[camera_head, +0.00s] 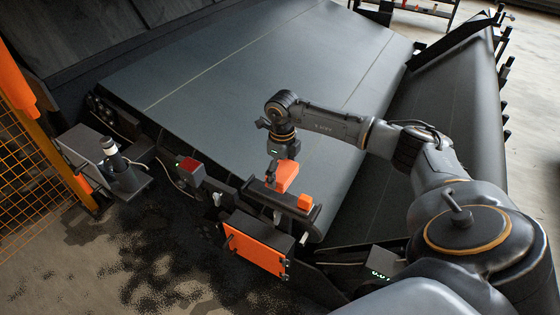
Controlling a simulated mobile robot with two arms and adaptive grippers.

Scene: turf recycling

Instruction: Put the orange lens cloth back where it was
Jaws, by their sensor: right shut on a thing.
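My right gripper (277,180) comes in from the right and points down over a small dark tray (262,192) at the conveyor's near edge. It is shut on an orange piece (288,176), which looks like the orange lens cloth. The piece is at or just above the tray; I cannot tell whether it touches. The gripper and its shadow partly hide the fingertips. A smaller orange block (305,202) sits at the tray's right end. My left gripper is not in view.
A wide dark conveyor belt (230,70) fills the middle. Below the tray hangs an orange panel (258,250). A box with a red button (190,168) stands left of it. A sensor on a bracket (115,160) and an orange mesh fence (35,175) are at the left.

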